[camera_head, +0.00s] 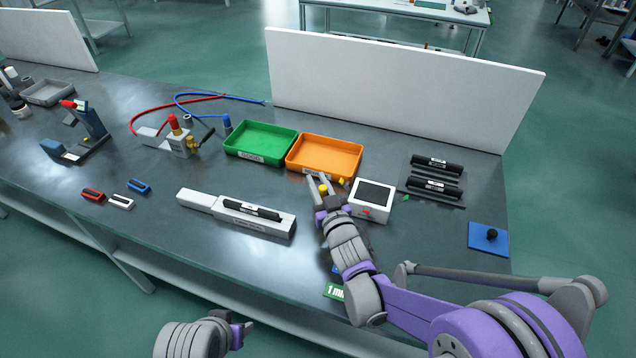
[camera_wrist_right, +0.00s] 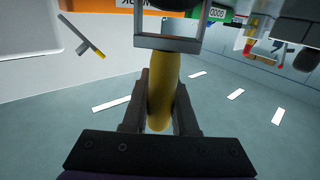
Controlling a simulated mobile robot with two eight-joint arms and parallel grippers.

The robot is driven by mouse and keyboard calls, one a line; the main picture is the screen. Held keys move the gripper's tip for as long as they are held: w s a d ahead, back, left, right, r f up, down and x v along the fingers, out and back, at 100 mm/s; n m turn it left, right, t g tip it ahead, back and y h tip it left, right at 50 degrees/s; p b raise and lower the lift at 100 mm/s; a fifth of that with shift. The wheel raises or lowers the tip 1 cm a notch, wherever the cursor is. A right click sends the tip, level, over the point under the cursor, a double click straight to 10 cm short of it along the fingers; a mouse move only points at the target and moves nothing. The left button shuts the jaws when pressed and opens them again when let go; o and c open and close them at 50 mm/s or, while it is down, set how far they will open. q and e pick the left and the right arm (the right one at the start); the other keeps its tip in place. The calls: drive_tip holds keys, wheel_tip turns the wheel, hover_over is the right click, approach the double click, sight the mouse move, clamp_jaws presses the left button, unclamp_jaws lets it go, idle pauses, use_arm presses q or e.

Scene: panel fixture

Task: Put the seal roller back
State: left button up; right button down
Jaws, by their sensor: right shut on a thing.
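My right gripper (camera_head: 322,186) is in front of the orange tray, left of a white box with a dark screen. It is shut on the yellow handle of the seal roller (camera_wrist_right: 161,92), which stands between the two fingers in the wrist view. The roller's metal frame (camera_wrist_right: 167,43) and part of its dark wheel show at the top of that view. In the head view only a small yellow part of the tool shows. My left gripper (camera_head: 243,334) is at the bottom edge, off the bench; its fingers are too unclear to judge.
The orange tray (camera_head: 323,173) and green tray (camera_head: 229,155) stand behind, the white screen box (camera_head: 358,211) close right. A white fixture with a black bar (camera_head: 262,225) lies left. Black bars sit in a rack (camera_head: 448,201) at right, near a blue pad (camera_head: 478,244).

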drive_tip(key=shift+f, duration=0.1)
drive_tip(key=c, duration=0.7)
unclamp_jaws()
drive_tip(key=v, duration=1.2)
drive_tip(key=shift+b, duration=0.45)
